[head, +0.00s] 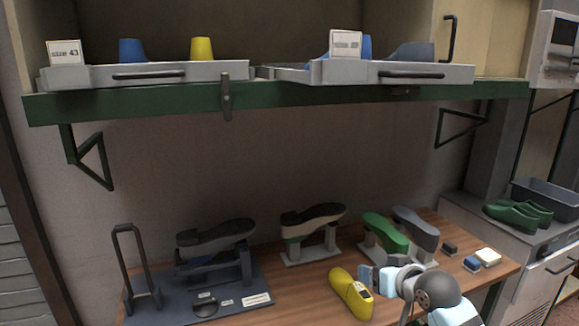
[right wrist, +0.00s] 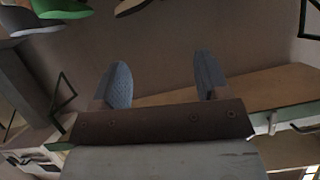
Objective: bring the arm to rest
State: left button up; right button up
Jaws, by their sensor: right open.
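My right gripper (head: 372,278) is over the right half of the wooden bench, just beside and above a yellow shoe last (head: 345,290) in the head view. Whether it touches the last cannot be told there. In the right wrist view the gripper (right wrist: 161,68) has its two blue fingers spread apart with nothing between them. My left gripper is not in view.
Several soles and lasts stand on the bench (head: 300,302), including a green last (head: 385,232) and a grey one (head: 416,228). A dark stand (head: 232,303) is at left. Above hangs a green-edged shelf (head: 170,101) with two trays. Green clogs (head: 517,215) are at right.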

jog(key=s+f, duration=0.7)
jog(key=f, duration=0.3)
jog(key=s+f, duration=0.6)
jog(key=f, duration=0.3)
jog(key=s+f, duration=0.5)
jog(key=s, duration=0.5)
jog(key=s+f+h, duration=0.1)
jog(key=s+f, duration=0.5)
jog(key=s, duration=0.4)
jog(key=shift+n+g+h, duration=0.3)
jog(key=shift+g, duration=0.1)
jog(key=shift+w+f, duration=0.1)
